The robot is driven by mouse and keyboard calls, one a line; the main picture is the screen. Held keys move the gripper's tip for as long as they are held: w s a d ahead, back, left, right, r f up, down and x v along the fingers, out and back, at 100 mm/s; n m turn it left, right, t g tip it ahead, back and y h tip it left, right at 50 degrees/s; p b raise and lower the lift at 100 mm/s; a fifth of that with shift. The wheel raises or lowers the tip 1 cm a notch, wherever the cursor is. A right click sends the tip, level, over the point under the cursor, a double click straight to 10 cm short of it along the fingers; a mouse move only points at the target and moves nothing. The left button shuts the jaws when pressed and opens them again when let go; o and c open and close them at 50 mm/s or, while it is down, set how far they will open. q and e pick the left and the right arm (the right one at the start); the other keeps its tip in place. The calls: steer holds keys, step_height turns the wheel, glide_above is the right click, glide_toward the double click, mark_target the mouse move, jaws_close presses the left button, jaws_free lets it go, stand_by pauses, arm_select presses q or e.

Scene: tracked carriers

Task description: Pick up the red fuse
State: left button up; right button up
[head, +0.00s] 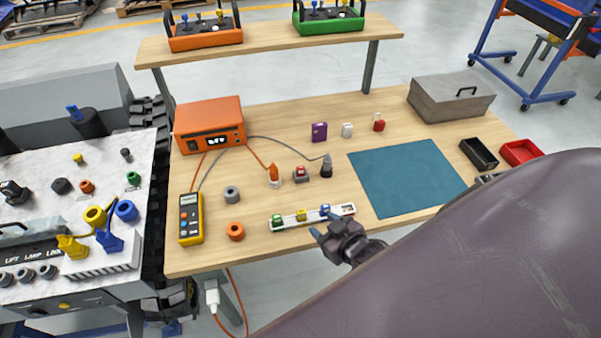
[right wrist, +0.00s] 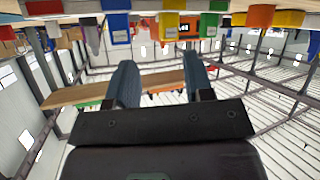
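Two small red pieces show in the head view. One red block with a pale top (head: 378,123) stands at the back of the bench, right of a white one and a purple one. Another red piece (head: 301,172) sits in a small grey base between an orange and a black probe. I cannot tell for certain which is the red fuse. My right gripper (head: 324,223) is at the bench's front edge, by the strip's blue piece and well short of both red pieces. Its fingers stand apart with nothing between them in the right wrist view (right wrist: 158,65). My left gripper is not in view.
A white strip (head: 288,225) holds green, yellow and blue pieces. A multimeter (head: 190,218), orange device (head: 209,125) and cables occupy the left side. A blue mat (head: 405,178) lies clear at right, near a grey box (head: 450,97) and black and red trays (head: 479,154).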

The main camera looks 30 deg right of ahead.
steer(key=shift+o, duration=0.4)
steer(key=w+r+n, duration=0.1)
steer(key=w+n, duration=0.1)
steer(key=w+a+r+n+y, duration=0.1)
steer(key=w+n, duration=0.1)
steer(key=w, duration=0.1)
steer(key=w+a+r+n, duration=0.1)
steer(key=w+n, duration=0.1)
steer(key=shift+w+a, duration=0.15)
steer(key=shift+w, duration=0.2)
steer(key=n+h, duration=0.6)
steer(key=n, duration=1.8)
glide_toward(301, 169)
steer(key=w, duration=0.1)
steer(key=w+d, duration=0.1)
steer(key=w, duration=0.1)
steer(key=w+d+b, duration=0.1)
steer(key=shift+w+d+f, duration=0.15)
steer(key=shift+d+f, duration=0.1)
steer(key=shift+f, duration=0.1)
steer(key=w+f, duration=0.2)
steer(key=w, duration=0.1)
steer(key=shift+f+b, duration=0.25)
steer(key=shift+b, duration=0.15)
steer(key=shift+w+d+f, duration=0.25)
steer(key=shift+w+d, duration=0.05)
steer(key=shift+w, duration=0.3)
